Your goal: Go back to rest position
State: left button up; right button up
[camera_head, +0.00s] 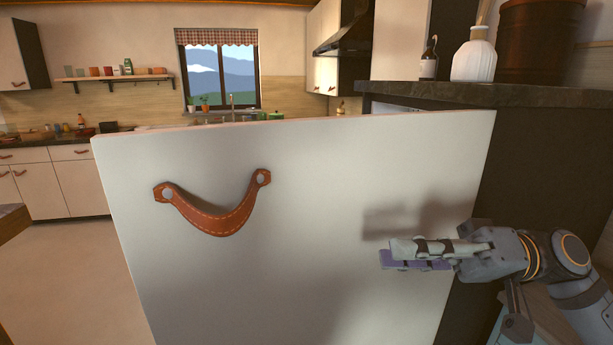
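A large white door panel (330,180) fills the middle of the view, standing out from the dark cabinet at the right. An orange-brown leather pull (222,217) hangs in a curve from two fixings on its upper left part. My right gripper (392,256) is in front of the panel's lower right part, well to the right of the pull and apart from it. Its fingers lie nearly level, pointing left, with nothing seen in them. From this side the gap between them does not show. My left gripper is not in view.
A dark countertop (480,94) at the right carries a white ribbed bottle (474,58), a small brown bottle (429,62) and a brown canister (540,40). A dark table edge (12,220) shows at the left. The floor (70,280) left of the panel is clear.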

notch_tip(320, 180, down, 37)
jog(key=m+t+h, duration=0.4)
jog(key=t+h, duration=0.2)
jog(key=h, duration=0.6)
jog(key=s+d+f+m+h, duration=0.2)
jog(key=s+d+f+h, duration=0.55)
jog(key=d, duration=0.35)
jog(key=s+d+f+g+p, duration=0.1)
jog(key=d+f+p, duration=0.15)
jog(key=f, duration=0.85)
jog(key=s+d+f+g+p, duration=0.15)
jog(key=f+p, duration=0.25)
jog(key=f, duration=0.6)
pick_arm(q)
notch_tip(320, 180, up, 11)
jog(key=p, duration=0.4)
pick_arm(e)
jog(key=s+f, duration=0.5)
jog(key=s, duration=0.4)
jog(key=s+f+m, duration=0.1)
jog(key=s+f, duration=0.5)
jog(key=s, duration=0.3)
jog(key=shift+s+d+f+g, duration=0.15)
jog(key=shift+d+f+g, duration=0.15)
jog(key=shift+g, duration=0.15)
